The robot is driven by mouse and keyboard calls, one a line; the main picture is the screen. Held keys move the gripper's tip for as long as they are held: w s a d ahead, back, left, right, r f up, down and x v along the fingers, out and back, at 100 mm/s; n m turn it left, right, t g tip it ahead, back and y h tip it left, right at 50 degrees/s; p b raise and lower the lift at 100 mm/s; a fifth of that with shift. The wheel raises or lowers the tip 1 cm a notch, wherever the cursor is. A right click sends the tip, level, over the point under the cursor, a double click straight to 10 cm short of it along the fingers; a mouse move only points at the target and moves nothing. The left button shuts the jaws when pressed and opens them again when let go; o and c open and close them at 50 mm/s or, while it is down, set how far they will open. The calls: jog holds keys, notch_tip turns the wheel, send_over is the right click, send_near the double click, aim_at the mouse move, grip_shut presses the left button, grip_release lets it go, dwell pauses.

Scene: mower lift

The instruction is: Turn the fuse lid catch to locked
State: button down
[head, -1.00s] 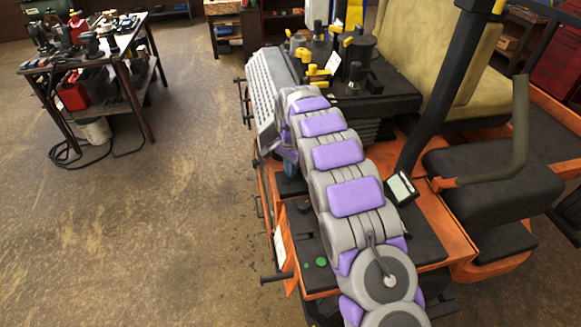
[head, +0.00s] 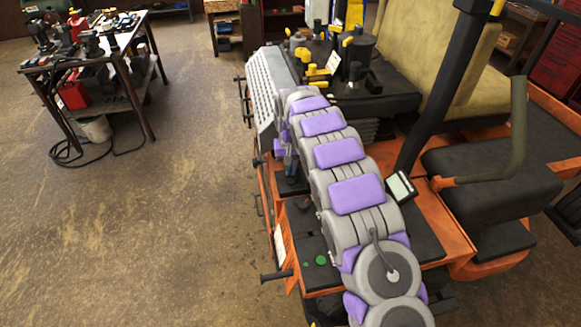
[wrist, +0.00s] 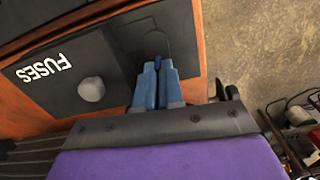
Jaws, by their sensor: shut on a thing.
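The black fuse lid (wrist: 70,85), marked "FUSES" in white letters, lies on the orange body in the wrist view, with a round grey knob (wrist: 92,90) on it. My gripper (wrist: 158,68) is at the lid's right edge, its two blue fingers close together on a small dark blue piece, which looks like the catch (wrist: 157,62). The fingers cover most of that piece, so its angle cannot be told. In the head view my arm hides the catch and most of the lid, and only part of the gripper (head: 290,165) shows.
A small screen (head: 400,187) stands beside my arm. A handle (head: 275,276) sticks out at the front left. A workbench with tools (head: 85,55) stands far left; the floor (head: 185,190) between is clear.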

jog(key=shift+n, duration=0.7)
jog(key=c, duration=1.3)
grip_release()
jog(key=shift+w+a, duration=0.1)
jog(key=shift+a, duration=0.05)
jog(key=shift+o, duration=0.2)
jog(key=shift+r, duration=0.1)
notch_tip(320, 180, up, 17)
jog(key=p, duration=0.1)
